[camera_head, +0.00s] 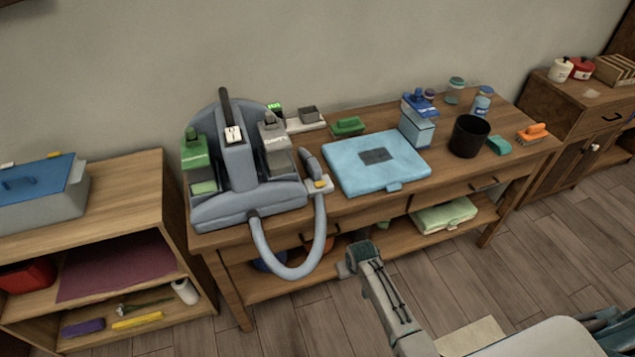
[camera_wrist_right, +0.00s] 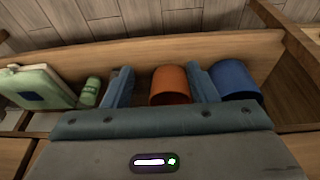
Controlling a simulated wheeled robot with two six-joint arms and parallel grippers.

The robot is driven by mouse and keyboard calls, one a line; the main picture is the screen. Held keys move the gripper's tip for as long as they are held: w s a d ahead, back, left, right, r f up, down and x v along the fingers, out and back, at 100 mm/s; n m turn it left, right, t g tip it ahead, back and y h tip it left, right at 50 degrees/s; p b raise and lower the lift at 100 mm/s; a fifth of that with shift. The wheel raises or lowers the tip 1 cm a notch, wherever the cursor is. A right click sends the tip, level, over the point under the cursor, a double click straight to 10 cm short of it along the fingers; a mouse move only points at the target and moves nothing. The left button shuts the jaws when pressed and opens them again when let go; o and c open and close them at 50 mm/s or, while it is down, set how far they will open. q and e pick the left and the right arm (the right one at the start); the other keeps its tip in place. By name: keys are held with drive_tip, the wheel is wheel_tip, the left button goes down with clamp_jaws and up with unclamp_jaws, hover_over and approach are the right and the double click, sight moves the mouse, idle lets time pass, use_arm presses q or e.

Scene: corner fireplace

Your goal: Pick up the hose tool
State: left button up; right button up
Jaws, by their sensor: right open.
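The hose tool (camera_head: 312,168) is a grey-blue handle at the end of the curved hose (camera_head: 290,271). It rests at the right side of the grey-blue cleaning machine (camera_head: 235,160) on the wooden table. My right gripper (camera_head: 359,253) is in front of the table, below and to the right of the hose tool and apart from it. In the right wrist view the gripper (camera_wrist_right: 161,82) has its two fingers spread apart with nothing held between them. The hose tool is not seen in that view. My left gripper is not in view.
A light blue case (camera_head: 345,180), a blue-white bottle (camera_head: 416,128) and a black cup (camera_head: 468,138) stand on the table.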

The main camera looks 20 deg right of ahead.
drive_tip(key=w+a+r, duration=0.1)
drive_tip(key=w+r, duration=0.5)
drive_tip(key=r, duration=0.4)
wheel_tip(320, 180, up, 23)
drive_tip(key=t+b, duration=0.1)
drive_tip(key=b, duration=0.1)
hover_over(317, 168)
drive_tip(key=s, duration=0.4)
drive_tip(key=shift+y, duration=0.3)
drive_tip(key=x, duration=0.3)
drive_tip(key=p+x, duration=0.1)
drive_tip(key=x, duration=0.1)
drive_tip(key=shift+w+a, duration=0.15)
drive_tip(key=shift+a, duration=0.1)
drive_tip(key=shift+w+d+f+p, duration=0.1)
drive_tip(key=shift+w+f+p, duration=0.2)
drive_tip(key=shift+f, duration=0.2)
drive_tip(key=x, duration=0.3)
drive_tip(key=shift+w+d+f+p, duration=0.1)
drive_tip(key=shift+w+d+p, duration=0.05)
drive_tip(key=shift+p, duration=0.2)
drive_tip(key=shift+w+f, duration=0.15)
drive_tip(key=shift+f, duration=0.35)
clamp_jaws()
wheel_tip(317, 168, up, 9)
drive_tip(key=shift+f+b, duration=0.1)
drive_tip(key=shift+b, duration=0.75)
drive_tip(key=shift+r, duration=0.7)
